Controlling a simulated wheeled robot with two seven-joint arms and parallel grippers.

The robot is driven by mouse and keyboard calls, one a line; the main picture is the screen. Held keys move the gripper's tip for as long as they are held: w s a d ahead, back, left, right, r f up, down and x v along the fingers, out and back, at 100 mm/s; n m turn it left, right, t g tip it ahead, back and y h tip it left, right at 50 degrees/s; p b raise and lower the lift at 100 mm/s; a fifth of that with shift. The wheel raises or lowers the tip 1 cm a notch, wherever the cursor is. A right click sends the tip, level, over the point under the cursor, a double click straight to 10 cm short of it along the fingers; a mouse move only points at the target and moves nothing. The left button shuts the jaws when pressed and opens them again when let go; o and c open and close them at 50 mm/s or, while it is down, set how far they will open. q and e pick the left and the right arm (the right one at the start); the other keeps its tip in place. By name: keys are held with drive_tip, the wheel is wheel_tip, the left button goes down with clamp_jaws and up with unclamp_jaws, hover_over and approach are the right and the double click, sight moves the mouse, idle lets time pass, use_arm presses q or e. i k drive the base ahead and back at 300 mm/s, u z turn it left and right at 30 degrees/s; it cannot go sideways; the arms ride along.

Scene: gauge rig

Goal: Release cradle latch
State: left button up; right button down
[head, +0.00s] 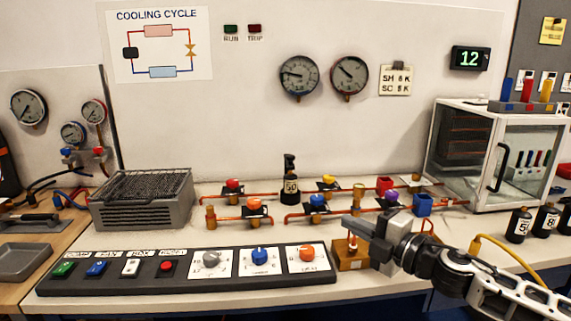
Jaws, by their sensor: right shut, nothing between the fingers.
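A small orange-brown wooden block (349,262) stands on the white bench top, right of the control panel, with a small reddish piece (352,244) on top. It may be the cradle with its latch, but I cannot tell for sure. My right gripper (350,224) comes in from the right and points left. Its fingers are shut and empty, just above and in front of the block, and they hide part of it. I cannot tell whether they touch the reddish piece. My left gripper is not in view.
A black control panel (190,272) with buttons and dials lies left of the block. Copper pipes with coloured valves (254,204) run behind. A yellow cable (507,252) and black weights (519,225) are at the right. A glass-fronted cabinet (500,150) stands at the back right.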

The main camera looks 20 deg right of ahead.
sight(288, 158)
drive_tip(key=i, duration=0.9)
